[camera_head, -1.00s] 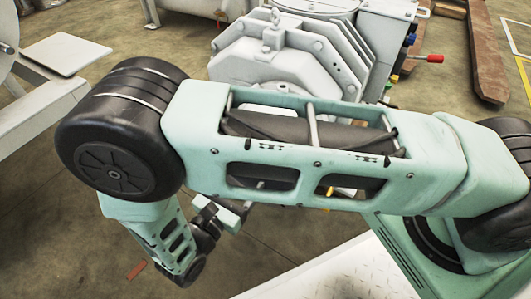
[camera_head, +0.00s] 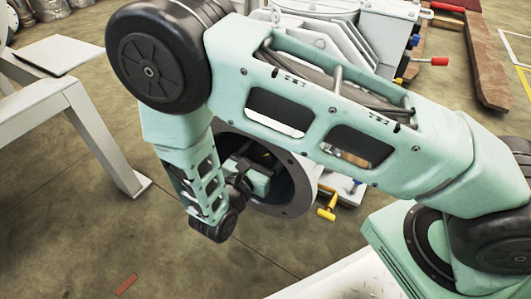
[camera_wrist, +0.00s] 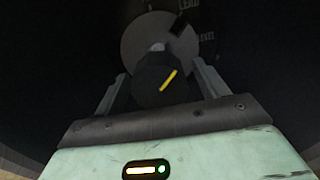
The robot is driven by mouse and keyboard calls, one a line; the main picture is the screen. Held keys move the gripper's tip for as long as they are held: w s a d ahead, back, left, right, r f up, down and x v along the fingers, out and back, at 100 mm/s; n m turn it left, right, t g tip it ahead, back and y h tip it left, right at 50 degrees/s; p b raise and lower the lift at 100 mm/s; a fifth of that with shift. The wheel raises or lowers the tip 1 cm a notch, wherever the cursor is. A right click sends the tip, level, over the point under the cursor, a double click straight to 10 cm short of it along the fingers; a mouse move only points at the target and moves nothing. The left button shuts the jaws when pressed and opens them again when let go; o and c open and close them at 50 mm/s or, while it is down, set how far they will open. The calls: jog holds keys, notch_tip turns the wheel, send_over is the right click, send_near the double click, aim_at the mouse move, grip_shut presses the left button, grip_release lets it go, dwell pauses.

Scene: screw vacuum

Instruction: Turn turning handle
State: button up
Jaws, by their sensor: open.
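In the wrist view a dark knob (camera_wrist: 160,80) with a yellow stripe, apparently the turning handle, stands in front of a round grey plate (camera_wrist: 150,42). Pale lettering shows beside the plate. My gripper (camera_wrist: 161,70) is open, with one finger at either side of the knob. Gaps show between knob and fingers; the depth between them is hard to judge. In the head view my gripper (camera_head: 258,180) is at the dark round opening of a grey flange (camera_head: 298,185). The knob is hidden there.
A yellow handle (camera_head: 327,207) sticks out beside the flange. A red-tipped lever (camera_head: 432,61) is at the machine's upper right. A white table (camera_head: 60,110) stands at the left. The floor in front is mostly clear, with a small reddish piece (camera_head: 126,284) on it.

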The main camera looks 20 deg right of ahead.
jog(key=c, duration=1)
jog(key=shift+r+n+p, duration=0.15)
jog(key=shift+n+p, duration=0.15)
jog(key=shift+p, duration=0.4)
jog(key=shift+r+n+p, duration=0.15)
jog(key=shift+n+p, duration=0.35)
jog(key=shift+p, duration=0.6)
jog(key=shift+n+p, duration=0.8)
jog(key=shift+p, duration=0.45)
jog(key=n+p, duration=0.3)
jog(key=shift+s+p, duration=0.1)
jog(key=shift+p, duration=0.3)
jog(key=shift+f+n+p, duration=0.2)
jog(key=shift+n+p, duration=0.75)
jog(key=shift+n, duration=0.25)
jog(key=shift+f, duration=0.1)
